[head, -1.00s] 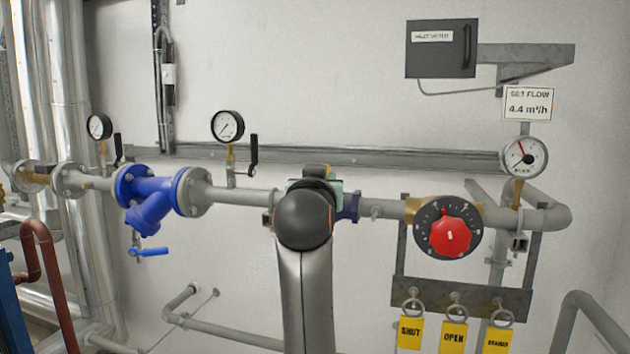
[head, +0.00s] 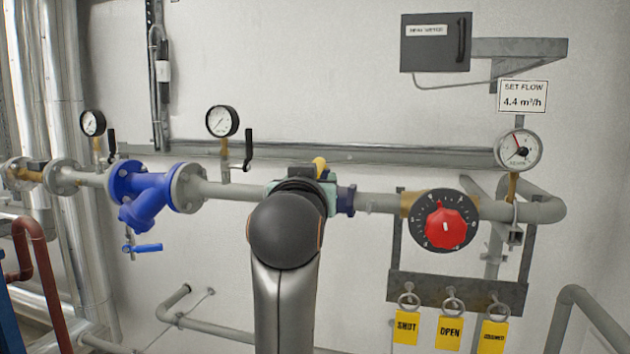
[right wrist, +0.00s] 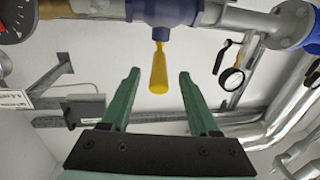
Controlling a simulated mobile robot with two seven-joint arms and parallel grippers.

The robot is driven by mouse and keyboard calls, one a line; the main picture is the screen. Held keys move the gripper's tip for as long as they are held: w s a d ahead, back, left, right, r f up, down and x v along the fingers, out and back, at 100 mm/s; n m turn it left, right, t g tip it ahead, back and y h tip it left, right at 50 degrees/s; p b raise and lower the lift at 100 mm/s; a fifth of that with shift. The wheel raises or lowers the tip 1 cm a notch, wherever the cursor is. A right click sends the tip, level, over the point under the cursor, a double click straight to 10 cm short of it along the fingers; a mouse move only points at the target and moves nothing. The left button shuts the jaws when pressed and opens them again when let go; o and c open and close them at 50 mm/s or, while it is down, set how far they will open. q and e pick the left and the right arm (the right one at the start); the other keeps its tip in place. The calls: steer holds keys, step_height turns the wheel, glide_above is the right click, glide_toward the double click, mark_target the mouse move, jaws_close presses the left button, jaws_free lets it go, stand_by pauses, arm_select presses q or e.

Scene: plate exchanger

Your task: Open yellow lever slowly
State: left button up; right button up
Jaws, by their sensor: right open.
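The yellow lever (right wrist: 159,70) sticks out from a dark blue valve body (right wrist: 165,12) on the pipe in the right wrist view. My right gripper (right wrist: 158,76) is open, with its two green fingers on either side of the lever and a visible gap to each. I cannot tell how deep the lever sits between the fingers. In the head view only a small part of the yellow lever (head: 319,164) shows above my right arm, which hides most of the valve and gripper. A dark blue flange (head: 346,199) shows beside it. My left gripper is not in view.
On the same pipe are a blue strainer (head: 146,197) to the left and a red dial knob (head: 446,229) to the right. Pressure gauges (head: 222,121) stand above the pipe. Yellow tags (head: 450,332) hang below right. The wall behind is close.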

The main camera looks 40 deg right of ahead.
steer(key=v, duration=0.6)
steer(key=shift+b, duration=0.4)
